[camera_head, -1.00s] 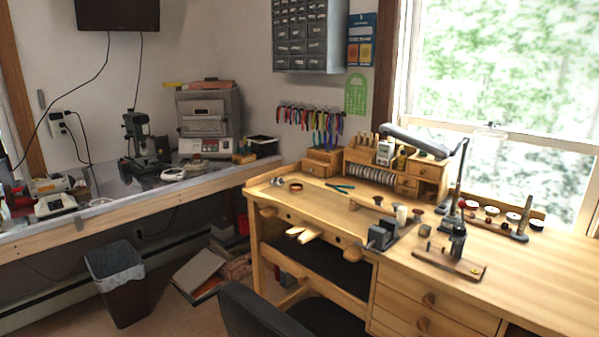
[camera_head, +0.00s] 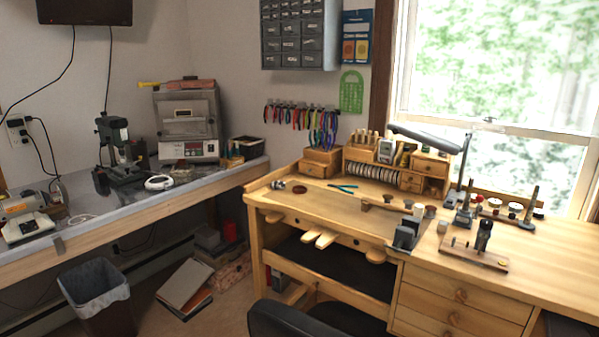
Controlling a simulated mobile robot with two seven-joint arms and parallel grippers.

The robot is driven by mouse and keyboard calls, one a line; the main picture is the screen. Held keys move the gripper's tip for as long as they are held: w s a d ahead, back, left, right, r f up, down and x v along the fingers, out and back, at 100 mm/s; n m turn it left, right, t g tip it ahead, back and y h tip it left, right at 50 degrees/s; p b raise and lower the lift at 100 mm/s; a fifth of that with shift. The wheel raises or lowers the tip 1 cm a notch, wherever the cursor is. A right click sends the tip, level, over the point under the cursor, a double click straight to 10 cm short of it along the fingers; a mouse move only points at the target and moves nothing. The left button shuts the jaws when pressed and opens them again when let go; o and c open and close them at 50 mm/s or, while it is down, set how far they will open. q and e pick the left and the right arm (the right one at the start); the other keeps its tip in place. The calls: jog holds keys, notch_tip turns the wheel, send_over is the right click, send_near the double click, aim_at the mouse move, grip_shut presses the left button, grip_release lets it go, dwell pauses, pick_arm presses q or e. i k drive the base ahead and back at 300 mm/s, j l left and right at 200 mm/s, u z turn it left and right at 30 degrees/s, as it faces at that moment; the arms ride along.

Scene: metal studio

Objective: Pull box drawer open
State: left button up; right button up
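A small wooden box (camera_head: 313,169) with a drawer front stands at the back left of the wooden workbench (camera_head: 310,199). Its drawer looks shut. To its right, a wooden organizer (camera_head: 431,164) with small drawers stands against the window wall, and its drawers look shut too. Larger drawers (camera_head: 458,296) with round wooden knobs are built into the right front of the bench, and they also look shut. Neither of my grippers shows in the head view.
A black chair (camera_head: 297,321) stands at the bench's front. A wastebasket (camera_head: 97,296) and leaning boards (camera_head: 186,284) are on the floor at left. A vise (camera_head: 405,236) and a lamp (camera_head: 467,177) stand on the bench. The front left benchtop is mostly clear.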

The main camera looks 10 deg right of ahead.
aim_at(318, 171)
jog(key=i+j, duration=0.3)
jog(key=i+j+z, duration=0.1)
jog(key=i+j, duration=0.2)
jog(key=j, duration=0.2)
jog(key=i+j, duration=0.25)
jog(key=j, duration=0.2)
jog(key=i+j, duration=0.3)
jog(key=j, duration=0.15)
jog(key=l+z, duration=0.05)
